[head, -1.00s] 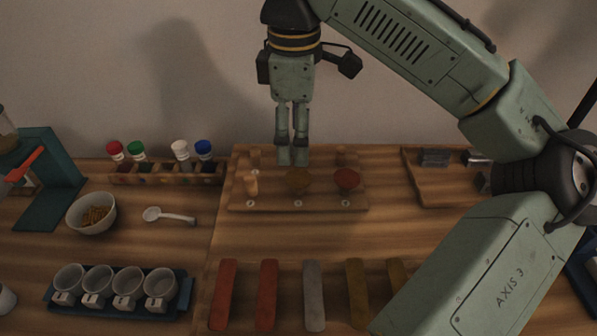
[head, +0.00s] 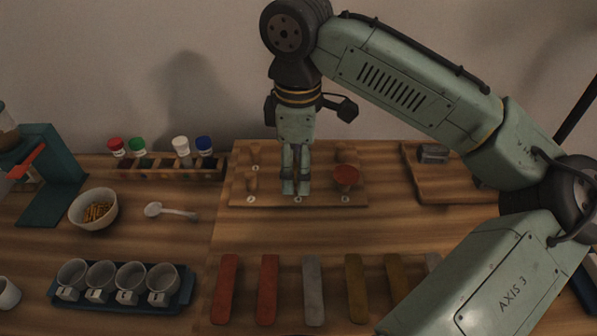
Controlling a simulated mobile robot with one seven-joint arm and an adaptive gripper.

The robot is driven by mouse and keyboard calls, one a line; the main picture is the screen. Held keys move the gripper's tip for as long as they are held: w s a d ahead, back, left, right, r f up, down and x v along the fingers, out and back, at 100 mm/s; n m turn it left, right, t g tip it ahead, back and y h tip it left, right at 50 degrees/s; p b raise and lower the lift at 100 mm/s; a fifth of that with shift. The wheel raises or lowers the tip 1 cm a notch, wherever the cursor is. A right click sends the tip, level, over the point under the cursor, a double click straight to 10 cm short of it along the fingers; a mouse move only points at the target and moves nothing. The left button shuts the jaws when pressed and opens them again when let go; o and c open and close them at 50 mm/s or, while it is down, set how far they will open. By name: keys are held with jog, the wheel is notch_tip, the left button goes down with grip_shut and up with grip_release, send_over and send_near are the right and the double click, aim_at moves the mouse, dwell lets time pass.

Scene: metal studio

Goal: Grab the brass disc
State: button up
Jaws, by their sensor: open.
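My gripper (head: 296,187) points straight down, its fingertips low over the front middle of the wooden peg board (head: 325,199). The jaws are open only a little as seen from here. The brass disc, seen earlier on the front middle peg, is hidden behind or between the fingers now. I cannot tell whether the fingers touch it. A reddish copper-coloured disc (head: 346,174) sits on the peg just right of my gripper. A bare peg (head: 251,181) stands to the left.
Several coloured flat bars, one of them red (head: 267,289), lie in front of the board. A spoon (head: 170,211), a bowl (head: 93,210) and a blue tray of cups (head: 182,288) are at left. A rack of capped jars (head: 150,169) stands behind them.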

jog(key=shift+f, duration=0.2)
dwell(0.3)
jog(key=shift+c, duration=0.3)
jog(key=c, duration=1)
jog(key=shift+r, duration=0.1)
